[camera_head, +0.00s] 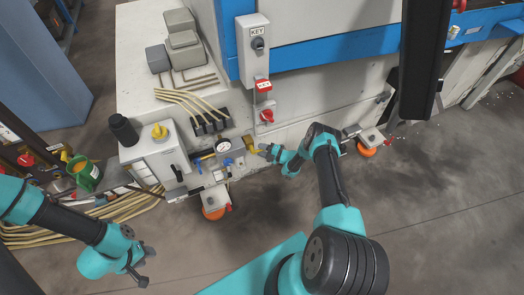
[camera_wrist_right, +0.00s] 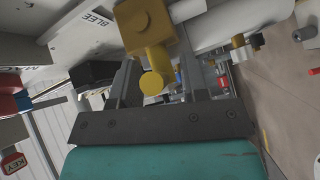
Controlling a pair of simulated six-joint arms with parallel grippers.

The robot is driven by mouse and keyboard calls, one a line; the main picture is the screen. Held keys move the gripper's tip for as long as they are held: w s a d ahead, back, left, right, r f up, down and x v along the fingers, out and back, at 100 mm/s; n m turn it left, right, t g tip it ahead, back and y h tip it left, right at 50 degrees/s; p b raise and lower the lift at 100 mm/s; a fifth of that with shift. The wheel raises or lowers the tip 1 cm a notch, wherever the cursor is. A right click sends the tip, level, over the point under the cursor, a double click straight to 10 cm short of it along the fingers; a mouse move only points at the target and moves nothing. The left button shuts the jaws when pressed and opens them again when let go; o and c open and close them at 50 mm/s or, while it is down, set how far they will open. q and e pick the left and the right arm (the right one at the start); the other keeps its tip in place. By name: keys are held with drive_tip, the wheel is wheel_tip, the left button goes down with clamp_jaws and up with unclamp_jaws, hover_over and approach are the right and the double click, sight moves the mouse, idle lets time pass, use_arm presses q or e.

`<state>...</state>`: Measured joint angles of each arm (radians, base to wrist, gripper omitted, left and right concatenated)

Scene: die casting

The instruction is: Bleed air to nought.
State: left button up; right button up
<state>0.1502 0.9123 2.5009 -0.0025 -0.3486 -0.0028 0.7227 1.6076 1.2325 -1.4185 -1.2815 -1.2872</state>
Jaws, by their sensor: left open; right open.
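The pressure gauge (camera_head: 222,146), round with a white face, sits at the machine's lower front; its needle reading is too small to tell. Blue handles (camera_head: 228,161) and a small yellow fitting (camera_head: 250,143) are beside it. My right gripper (camera_head: 265,150) is just right of that fitting. In the right wrist view, a yellow valve body with a round-ended stem (camera_wrist_right: 156,82) lies between my open right fingers, with no clear grip on it. A partly cut-off label (camera_wrist_right: 97,22) reads "BLEE". My left gripper (camera_head: 143,268) is open and empty, low over the floor at left.
A white box with a yellow knob (camera_head: 159,131) stands left of the gauge. The key switch (camera_head: 258,43) and a red knob (camera_head: 266,116) are above.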

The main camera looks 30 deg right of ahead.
drive_tip(key=shift+c, duration=0.3)
clamp_jaws()
drive_tip(key=shift+d, duration=0.1)
